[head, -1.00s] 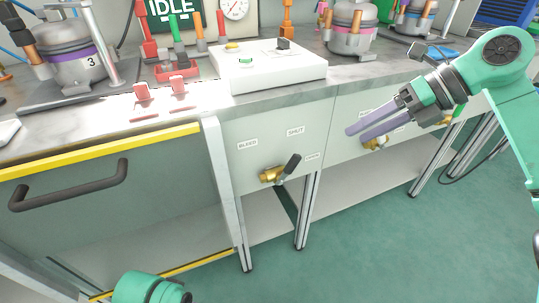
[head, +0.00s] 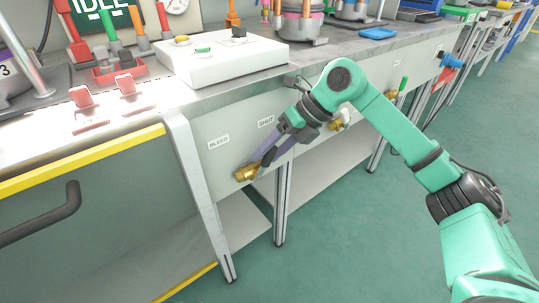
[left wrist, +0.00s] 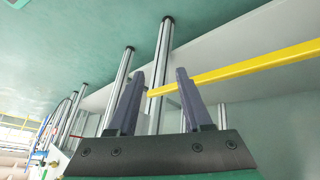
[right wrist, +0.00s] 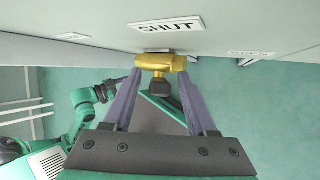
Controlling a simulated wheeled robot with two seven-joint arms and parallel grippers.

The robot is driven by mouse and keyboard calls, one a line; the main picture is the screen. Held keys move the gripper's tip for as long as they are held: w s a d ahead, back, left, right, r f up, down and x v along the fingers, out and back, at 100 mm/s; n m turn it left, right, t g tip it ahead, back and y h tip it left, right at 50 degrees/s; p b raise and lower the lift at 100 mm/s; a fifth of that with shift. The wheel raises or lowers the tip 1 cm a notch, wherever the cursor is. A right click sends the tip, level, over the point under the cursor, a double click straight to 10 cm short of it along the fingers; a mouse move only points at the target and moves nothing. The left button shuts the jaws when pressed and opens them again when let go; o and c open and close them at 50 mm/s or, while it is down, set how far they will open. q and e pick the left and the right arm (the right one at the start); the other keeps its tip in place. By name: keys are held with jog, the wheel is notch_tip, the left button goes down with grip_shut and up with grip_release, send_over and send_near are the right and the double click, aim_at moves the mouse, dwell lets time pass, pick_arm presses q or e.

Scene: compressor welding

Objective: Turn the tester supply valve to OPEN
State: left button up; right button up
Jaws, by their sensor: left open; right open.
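The supply valve has a brass body (head: 246,172) on the bench's front panel, with a black handle that shows partly between my right gripper's fingers. In the right wrist view the brass body (right wrist: 158,62) sits just past the fingertips, and the black handle (right wrist: 187,88) lies between the fingers. My right gripper (head: 267,157) is open around the handle; I cannot tell whether a finger touches it. The SHUT label (head: 266,122) and BLEED label (head: 218,142) show; the third label is hidden behind my gripper. My left gripper (left wrist: 160,72) is open and empty, below the bench.
A second brass valve (head: 341,120) is to the right, partly behind my right arm, and a green-handled valve (head: 403,86) is farther along. A white box (head: 220,65) stands on the bench top. A yellow-edged drawer with a dark handle (head: 45,215) is at left.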

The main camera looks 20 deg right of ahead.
grip_shut()
dwell(1.4)
